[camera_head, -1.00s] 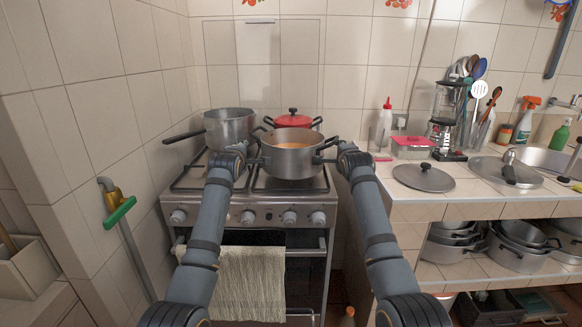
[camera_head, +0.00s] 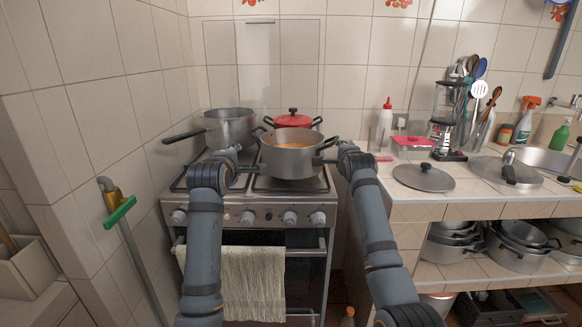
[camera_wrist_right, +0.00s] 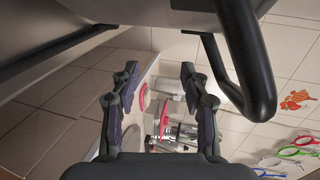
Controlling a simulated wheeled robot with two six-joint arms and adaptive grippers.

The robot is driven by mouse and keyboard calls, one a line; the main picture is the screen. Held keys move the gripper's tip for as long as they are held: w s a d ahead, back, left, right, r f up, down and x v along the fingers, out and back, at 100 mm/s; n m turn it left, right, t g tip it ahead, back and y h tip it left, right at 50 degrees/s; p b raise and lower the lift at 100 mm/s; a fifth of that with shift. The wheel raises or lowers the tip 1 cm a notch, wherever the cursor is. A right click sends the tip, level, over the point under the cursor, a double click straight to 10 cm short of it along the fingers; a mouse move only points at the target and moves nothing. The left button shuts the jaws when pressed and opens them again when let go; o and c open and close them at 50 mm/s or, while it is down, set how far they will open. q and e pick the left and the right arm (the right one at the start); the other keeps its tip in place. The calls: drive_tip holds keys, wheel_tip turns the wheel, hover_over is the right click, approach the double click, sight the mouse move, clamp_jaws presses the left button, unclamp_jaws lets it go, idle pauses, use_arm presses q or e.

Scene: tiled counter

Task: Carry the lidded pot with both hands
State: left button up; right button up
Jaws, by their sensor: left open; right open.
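A steel pot (camera_head: 289,160) with orange contents and no lid on it stands on the front of the stove, dark handles at its sides. A red pot with a red lid (camera_head: 293,119) stands behind it. A grey lid with a dark knob (camera_head: 423,178) lies on the counter. My left gripper (camera_head: 242,163) is open by the steel pot's left side; its fingers are small here, and I cannot tell whether they touch the handle. My right gripper (camera_head: 330,156) is open at the right handle. In the right wrist view its jaws (camera_wrist_right: 160,70) are spread, with a dark handle (camera_wrist_right: 248,70) beside them.
A saucepan (camera_head: 229,128) stands at the back left of the stove (camera_head: 250,207). A towel (camera_head: 240,283) hangs on the oven rail. The counter right of the stove holds a pink-lidded box (camera_head: 411,148), a second lid (camera_head: 505,172) and a utensil holder. Tiled walls bound the left and back.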

drive_tip(key=v, duration=1)
drive_tip(key=shift+s, duration=0.3)
